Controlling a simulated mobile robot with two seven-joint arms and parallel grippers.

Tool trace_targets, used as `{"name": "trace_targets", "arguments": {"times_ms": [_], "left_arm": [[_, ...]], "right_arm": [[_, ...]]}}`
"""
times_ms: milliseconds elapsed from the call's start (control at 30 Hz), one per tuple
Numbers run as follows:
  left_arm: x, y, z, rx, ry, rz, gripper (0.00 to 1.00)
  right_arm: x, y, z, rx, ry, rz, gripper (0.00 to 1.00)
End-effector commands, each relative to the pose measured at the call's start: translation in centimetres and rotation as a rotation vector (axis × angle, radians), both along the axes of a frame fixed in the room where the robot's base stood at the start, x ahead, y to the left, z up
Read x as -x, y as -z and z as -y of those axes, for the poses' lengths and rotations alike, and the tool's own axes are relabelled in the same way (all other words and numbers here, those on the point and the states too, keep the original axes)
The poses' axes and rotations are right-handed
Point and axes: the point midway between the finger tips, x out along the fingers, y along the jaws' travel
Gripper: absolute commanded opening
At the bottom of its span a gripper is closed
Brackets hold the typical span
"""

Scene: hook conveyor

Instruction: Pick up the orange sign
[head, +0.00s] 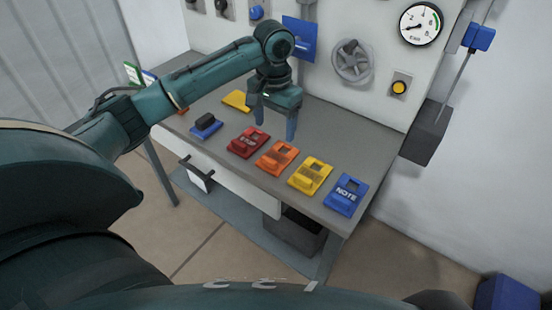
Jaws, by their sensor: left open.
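The orange sign (277,158) lies on the grey tabletop, in a row between the red sign (249,142) and a yellow sign (310,176). My left gripper (275,123) points down above the table, behind the red and orange signs as seen here. Its two fingers are apart, with nothing between them, and it does not touch the orange sign. My right gripper is not in view.
A blue sign marked NOTE (346,194) ends the row at the right. A blue-and-black item (206,126) and a yellow piece (237,100) lie further left. A panel with a handwheel (352,62) and gauge (421,24) stands behind. The table's back right is clear.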

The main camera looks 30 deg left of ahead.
Motion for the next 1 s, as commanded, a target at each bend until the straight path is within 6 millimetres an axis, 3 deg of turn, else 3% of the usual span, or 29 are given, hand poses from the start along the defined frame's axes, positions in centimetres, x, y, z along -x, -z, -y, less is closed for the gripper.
{"name": "trace_targets", "arguments": {"times_ms": [67, 167, 500, 767, 1000], "left_arm": [[-0.4, -1.1, -1.0, -0.003, -0.031, -0.005, 0.71], [-0.5, -0.8, -1.3, 0.000, -0.045, -0.011, 0.71], [-0.4, 5.2, -1.3, 0.001, -0.043, -0.010, 0.71], [-0.4, 7.2, -1.3, 0.000, -0.043, -0.008, 0.71], [-0.3, 10.7, -1.5, 0.000, -0.042, -0.009, 0.71]], "right_arm": [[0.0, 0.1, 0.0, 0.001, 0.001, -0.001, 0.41], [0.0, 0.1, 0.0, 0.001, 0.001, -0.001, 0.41], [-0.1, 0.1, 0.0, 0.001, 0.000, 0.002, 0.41], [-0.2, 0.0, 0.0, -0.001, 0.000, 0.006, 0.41], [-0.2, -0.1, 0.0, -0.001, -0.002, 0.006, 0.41]]}}
